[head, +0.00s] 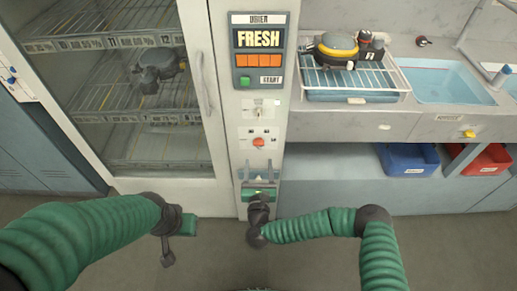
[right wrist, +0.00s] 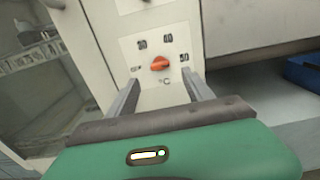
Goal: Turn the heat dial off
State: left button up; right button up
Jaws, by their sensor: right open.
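The heat dial is an orange knob (head: 259,142) on a white plate low on the cabinet's control column. In the right wrist view the orange knob (right wrist: 160,63) is ringed by number marks, with a °C mark below it. Its handle lies nearly level, its left end toward the left-hand mark, which is too small to read surely. My right gripper (head: 258,178) is below the dial in the head view. In the right wrist view its two fingers (right wrist: 163,88) are apart and empty, with the dial beyond the gap. My left gripper (head: 168,250) hangs low at left; its jaws are unclear.
Above the dial are a small switch (head: 258,111) and a panel reading FRESH (head: 259,55). A glass-doored cabinet (head: 205,100) stands left. A wire rack (head: 385,82) with a yellow-and-black mask, a sink (head: 450,85) and a blue bin (head: 405,160) are right.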

aim_at(259, 145)
jog(key=w, duration=0.8)
jog(key=shift+w+b, duration=0.2)
jog(key=shift+b, duration=0.1)
grip_shut()
